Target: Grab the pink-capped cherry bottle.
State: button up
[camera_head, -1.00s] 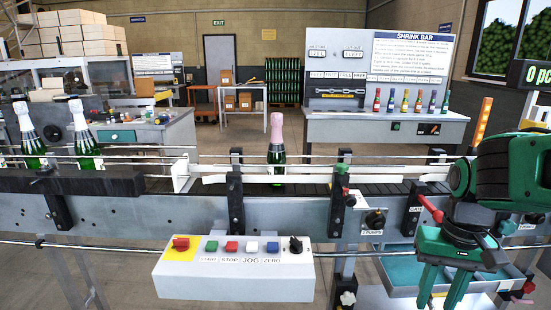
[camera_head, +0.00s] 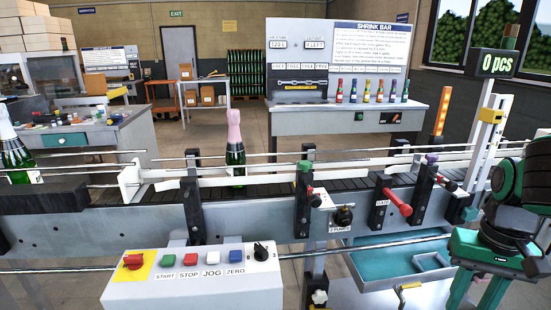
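The pink-capped bottle (camera_head: 236,155) stands upright on the conveyor (camera_head: 270,194), behind the front guide rail. Its body is dark green glass and its lower part is partly hidden by the rail. My gripper (camera_head: 478,294) is at the lower right, in front of the conveyor and well to the right of the bottle. The fingertips run to the bottom edge of the picture.
A white-capped bottle (camera_head: 15,155) stands at the far left of the conveyor. A button box (camera_head: 195,285) juts out in front. Posts, a red lever (camera_head: 398,203) and a teal tray (camera_head: 385,268) lie between the bottle and my gripper. Small coloured bottles stand on the back bench (camera_head: 345,122).

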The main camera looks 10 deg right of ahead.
aim_at(235, 154)
jog(key=z, duration=2)
jog(key=k, duration=1)
jog(key=u, duration=2)
jog(key=i, duration=1)
